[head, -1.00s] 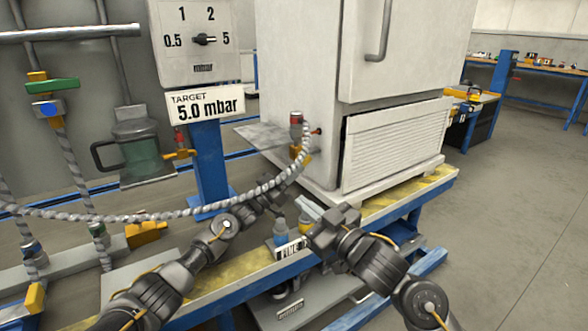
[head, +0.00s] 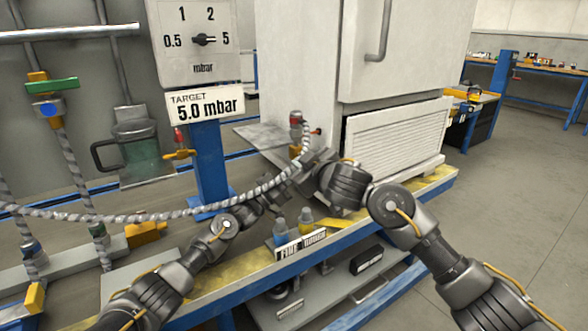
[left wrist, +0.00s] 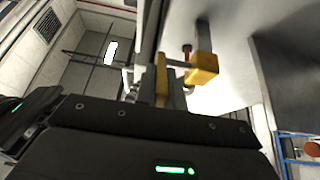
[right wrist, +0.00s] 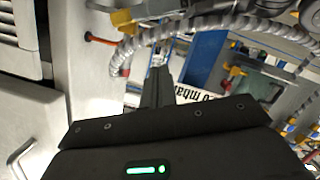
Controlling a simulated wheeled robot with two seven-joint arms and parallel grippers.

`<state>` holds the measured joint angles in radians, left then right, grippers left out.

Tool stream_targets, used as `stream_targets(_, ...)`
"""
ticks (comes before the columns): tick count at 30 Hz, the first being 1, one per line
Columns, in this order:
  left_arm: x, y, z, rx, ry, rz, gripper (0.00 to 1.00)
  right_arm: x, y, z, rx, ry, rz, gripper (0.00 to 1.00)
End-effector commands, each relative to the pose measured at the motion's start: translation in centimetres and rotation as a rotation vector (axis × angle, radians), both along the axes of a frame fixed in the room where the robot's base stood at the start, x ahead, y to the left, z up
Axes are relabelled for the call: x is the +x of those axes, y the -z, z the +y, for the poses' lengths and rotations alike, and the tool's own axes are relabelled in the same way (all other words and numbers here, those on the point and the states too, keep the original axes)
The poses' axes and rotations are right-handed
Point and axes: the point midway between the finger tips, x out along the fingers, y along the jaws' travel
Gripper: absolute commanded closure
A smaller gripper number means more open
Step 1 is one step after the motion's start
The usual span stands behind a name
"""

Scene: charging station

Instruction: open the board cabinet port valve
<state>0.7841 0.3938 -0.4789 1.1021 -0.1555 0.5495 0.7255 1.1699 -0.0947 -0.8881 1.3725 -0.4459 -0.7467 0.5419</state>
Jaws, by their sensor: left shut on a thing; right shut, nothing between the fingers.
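The cabinet port (head: 296,150), with its yellow fitting, is at the cabinet's left side in the head view. A red-topped part (head: 296,118) stands above it, and a small red-orange lever (head: 316,131) sticks out beside it. The lever also shows in the right wrist view (right wrist: 100,40), left of the grey hose (right wrist: 180,32). My left gripper (head: 285,188) is below the port; in the left wrist view it is shut on a yellow fitting (left wrist: 161,76). My right gripper (head: 312,160) is shut and empty, just below the port and lever, apparently apart from the lever.
The grey hose (head: 190,212) sags across the front left of the bench. The white cabinet (head: 297,60) stands close on the right. A gauge panel (head: 195,45) and target sign (head: 205,105) stand behind. Small bottles (head: 305,217) sit near the bench's front edge.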

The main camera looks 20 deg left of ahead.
Motion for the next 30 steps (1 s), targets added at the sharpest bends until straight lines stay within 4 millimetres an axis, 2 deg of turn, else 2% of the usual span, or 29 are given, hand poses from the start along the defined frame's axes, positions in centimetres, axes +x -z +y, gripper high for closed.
stream_targets(6, 0.0, 0.1, 0.0, 0.001, 0.000, 0.002, 1.00, 2.7, 0.8, 2.7, -0.002, 0.000, 0.002, 1.00)
stream_targets(14, 0.0, 0.2, 0.0, 0.001, 0.000, 0.002, 1.00, 5.2, 1.6, 5.0, -0.002, 0.000, -0.001, 1.00)
stream_targets(18, 0.0, 0.2, 0.0, 0.001, 0.000, 0.002, 1.00, 6.0, 3.6, 4.2, -0.002, 0.001, 0.000, 1.00)
stream_targets(21, 0.0, 0.1, 0.0, 0.001, 0.000, 0.002, 1.00, 6.3, 4.3, 3.9, 0.000, 0.000, 0.000, 1.00)
stream_targets(30, 0.0, 0.2, 0.0, 0.001, 0.000, 0.003, 1.00, 6.6, 5.1, 3.7, 0.001, 0.000, -0.001, 1.00)
